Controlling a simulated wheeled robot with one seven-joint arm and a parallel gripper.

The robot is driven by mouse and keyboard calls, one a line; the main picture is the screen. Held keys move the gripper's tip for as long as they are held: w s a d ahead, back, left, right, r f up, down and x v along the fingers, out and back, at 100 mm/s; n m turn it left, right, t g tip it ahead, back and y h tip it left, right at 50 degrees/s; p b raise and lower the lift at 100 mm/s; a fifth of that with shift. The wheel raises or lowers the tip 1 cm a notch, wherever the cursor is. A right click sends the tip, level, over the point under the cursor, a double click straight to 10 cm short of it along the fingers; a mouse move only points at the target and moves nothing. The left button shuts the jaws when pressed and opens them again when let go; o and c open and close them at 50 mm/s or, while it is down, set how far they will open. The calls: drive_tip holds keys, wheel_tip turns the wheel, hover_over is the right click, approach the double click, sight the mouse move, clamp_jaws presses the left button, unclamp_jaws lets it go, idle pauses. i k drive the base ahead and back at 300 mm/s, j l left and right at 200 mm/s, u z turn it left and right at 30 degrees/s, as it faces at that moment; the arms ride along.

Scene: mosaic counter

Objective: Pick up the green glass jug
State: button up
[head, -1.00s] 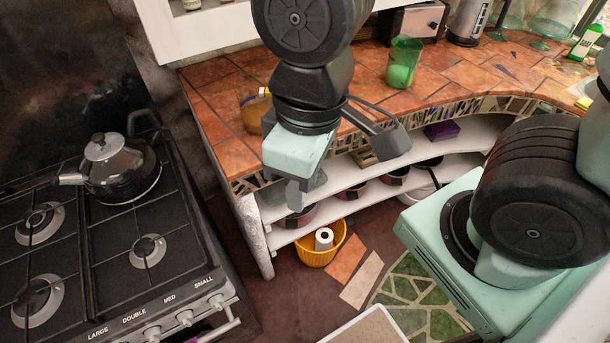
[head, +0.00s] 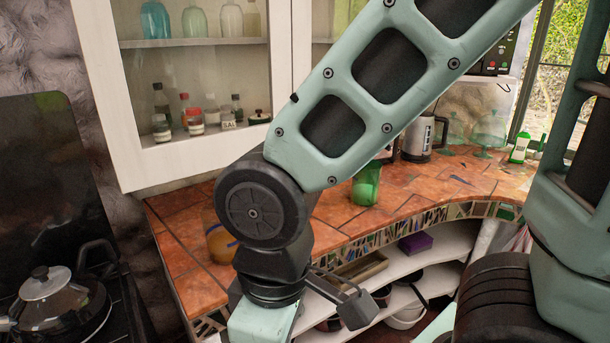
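A green glass vessel that looks like the jug (head: 366,186) stands upright on the tiled counter (head: 405,193), right of the picture's middle. My arm crosses in front of its upper part, so its rim is partly hidden. My gripper (head: 262,324) shows only its pale green housing at the bottom edge, in front of the counter and to the lower left of the jug. It is well apart from the jug. The fingers are cut off below the frame, so their opening and any contents are hidden.
An amber jar (head: 219,238) stands on the counter left of my wrist. A kettle (head: 424,137) and pale green glassware (head: 489,132) are behind, to the right. A white wall cabinet (head: 150,160) hangs above. A pot (head: 58,305) sits on the stove at left.

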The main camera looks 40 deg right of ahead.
sight(365, 184)
drive_tip(key=z, duration=1.2)
drive_tip(key=i, duration=0.65)
